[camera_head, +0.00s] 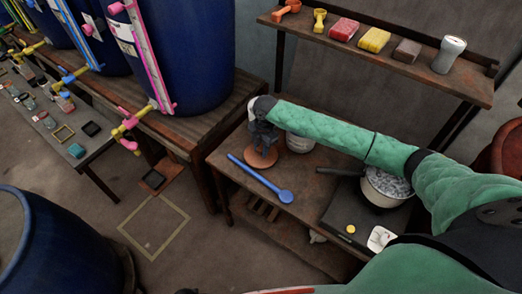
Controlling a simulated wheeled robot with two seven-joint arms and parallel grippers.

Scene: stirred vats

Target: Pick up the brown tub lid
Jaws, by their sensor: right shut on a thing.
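The brown tub lid (261,160) is a round disc at the left back of the low wooden table, directly below my right gripper. My right gripper (263,147) points down at it and is shut on it, with the hand hiding the lid's middle and upper part. I cannot tell whether the lid still touches the table. My right arm, in a green sleeve, reaches in from the right. My left gripper is not in view.
A blue spoon (262,181) lies in front of the lid. A pale container (299,143) stands right of it, partly under my arm. A pot (385,190) sits on a dark hotplate (350,220). A shelf (385,55) with colored blocks hangs behind; large blue vats (190,60) stand left.

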